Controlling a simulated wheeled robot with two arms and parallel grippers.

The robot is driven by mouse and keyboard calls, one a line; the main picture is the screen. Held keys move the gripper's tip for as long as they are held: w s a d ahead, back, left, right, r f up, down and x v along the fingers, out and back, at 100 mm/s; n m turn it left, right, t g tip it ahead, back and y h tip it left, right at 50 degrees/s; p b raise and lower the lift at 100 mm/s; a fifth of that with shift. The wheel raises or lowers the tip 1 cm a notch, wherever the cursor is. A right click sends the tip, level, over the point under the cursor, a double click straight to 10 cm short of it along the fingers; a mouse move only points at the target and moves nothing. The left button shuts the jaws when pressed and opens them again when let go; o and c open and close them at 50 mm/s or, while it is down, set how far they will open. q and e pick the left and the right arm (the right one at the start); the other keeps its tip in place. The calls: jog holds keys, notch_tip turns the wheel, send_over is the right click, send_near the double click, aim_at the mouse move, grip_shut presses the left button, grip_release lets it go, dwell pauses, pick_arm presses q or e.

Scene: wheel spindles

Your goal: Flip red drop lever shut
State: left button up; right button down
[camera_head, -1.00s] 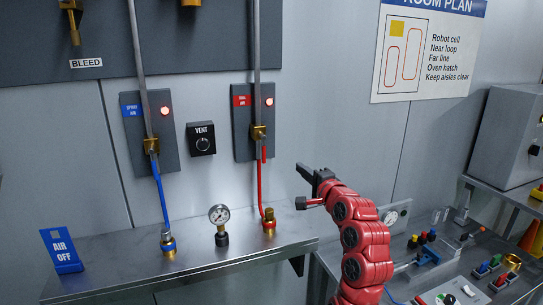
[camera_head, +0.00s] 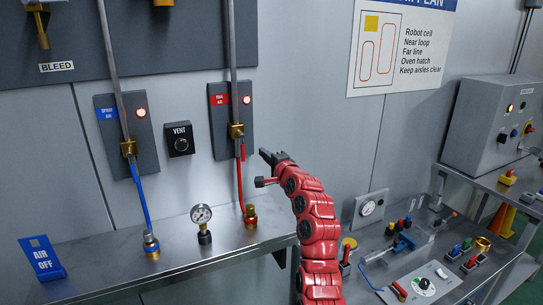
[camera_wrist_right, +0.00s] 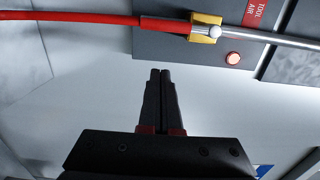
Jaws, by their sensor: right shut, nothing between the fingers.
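The red drop lever (camera_head: 243,151) hangs down from a brass valve (camera_head: 236,131) on the panel with the red label. It lies in line with the red hose below. In the right wrist view the lever (camera_wrist_right: 163,25) runs across the top, left of the brass valve (camera_wrist_right: 206,28). My right gripper (camera_head: 267,156) is just right of the lever in the head view. In the wrist view its fingers (camera_wrist_right: 160,72) are together and empty, with a visible gap between their tips and the lever. My left gripper is not in view.
A steel shelf (camera_head: 110,262) below carries a gauge (camera_head: 202,216), brass hose fittings and a blue AIR OFF sign (camera_head: 42,258). A second valve with a blue hose (camera_head: 141,196) is to the left. A control bench (camera_head: 420,270) is at the right.

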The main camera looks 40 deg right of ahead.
jog(key=shift+w+a+p, duration=0.3)
jog(key=shift+w+a, duration=0.05)
jog(key=shift+a, duration=0.55)
jog(key=shift+w+a+p, duration=0.3)
jog(key=shift+a, duration=0.55)
jog(key=shift+a+m+p, duration=0.15)
jog(key=shift+m+p, duration=0.15)
jog(key=shift+p, duration=0.15)
jog(key=shift+w+a+f+m+p, duration=0.1)
jog(key=shift+a+m+p, duration=0.05)
jog(key=shift+m+p, duration=0.25)
